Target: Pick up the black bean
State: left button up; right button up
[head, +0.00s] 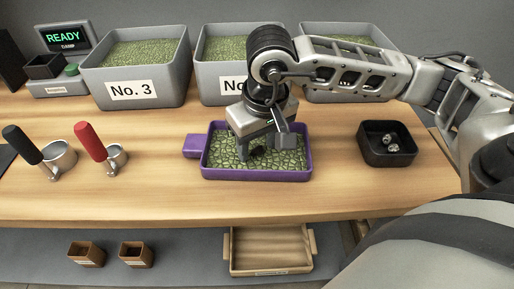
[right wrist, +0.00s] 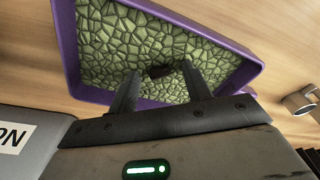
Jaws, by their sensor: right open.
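The black bean (right wrist: 159,72) lies on the green beans in the purple tray (right wrist: 70,45), as the right wrist view shows. The tray (head: 205,170) stands on the wooden counter in the head view, full of green beans. My right gripper (head: 263,149) points down into this tray. In the right wrist view its two fingers (right wrist: 160,84) are apart, with the black bean in the gap between their tips. I cannot tell whether either finger touches it. In the head view the fingers make the bean hard to pick out. My left gripper is not in view.
Grey bins, one marked No. 3 (head: 130,90), stand behind the tray. A black bowl (head: 387,157) with small metallic pieces is at right. A red-handled scoop (head: 116,157) and a black-handled scoop (head: 60,158) are at left. A scale reads READY (head: 63,38). A wooden tray (head: 271,270) sits below.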

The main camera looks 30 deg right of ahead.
grip_shut()
jog(key=shift+r, duration=0.1)
